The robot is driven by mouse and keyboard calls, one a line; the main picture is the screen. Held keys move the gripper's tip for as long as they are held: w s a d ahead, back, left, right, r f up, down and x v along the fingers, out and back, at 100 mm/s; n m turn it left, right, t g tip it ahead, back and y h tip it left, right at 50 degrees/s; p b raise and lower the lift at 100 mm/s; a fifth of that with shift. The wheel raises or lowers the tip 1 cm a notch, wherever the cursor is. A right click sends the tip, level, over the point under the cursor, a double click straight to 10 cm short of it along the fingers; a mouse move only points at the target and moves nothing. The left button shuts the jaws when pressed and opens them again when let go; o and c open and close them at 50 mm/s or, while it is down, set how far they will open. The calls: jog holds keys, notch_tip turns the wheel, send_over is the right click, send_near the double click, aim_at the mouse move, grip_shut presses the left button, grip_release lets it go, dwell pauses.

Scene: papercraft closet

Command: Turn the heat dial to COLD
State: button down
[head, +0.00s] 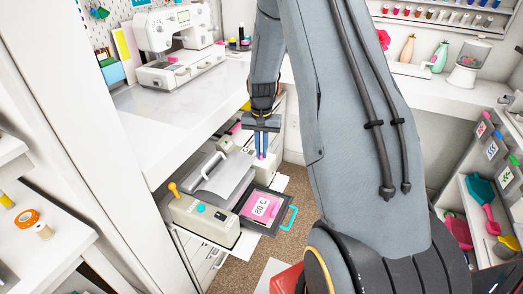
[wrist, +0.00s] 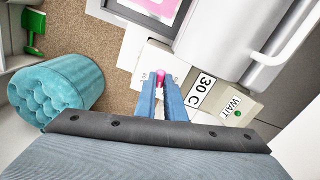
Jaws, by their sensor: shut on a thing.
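A small pink dial (wrist: 160,74) sits on the pale front panel (wrist: 148,62) of the press. In the wrist view my gripper (wrist: 161,84) points at it with both blue fingers closed on its sides. In the head view my gripper (head: 260,153) reaches down over a white box with the pink dial between its fingertips. The dial's pointer and most of its markings are hidden by the fingers, so its setting cannot be read. Beside it in the wrist view are a "30 C" display (wrist: 203,92) and a "WAIT" label (wrist: 235,103) with a green light.
The press has a grey lid (head: 215,182) with a white handle. A dark tray with a teal handle (head: 289,217) holds a pink "80 C" card (head: 262,207). A teal tufted stool (wrist: 62,92) stands on the carpet.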

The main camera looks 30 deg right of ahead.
aim_at(261, 154)
jog(key=n, duration=0.7)
jog(key=shift+r, duration=0.1)
jog(key=n, duration=0.4)
jog(key=shift+p, duration=0.3)
jog(key=shift+n, duration=2)
jog(key=c, duration=1.8)
grip_release()
jog(key=shift+c, duration=0.2)
jog(key=shift+r+b, duration=0.8)
jog(key=shift+r, duration=3.05)
jog(key=shift+a, duration=0.1)
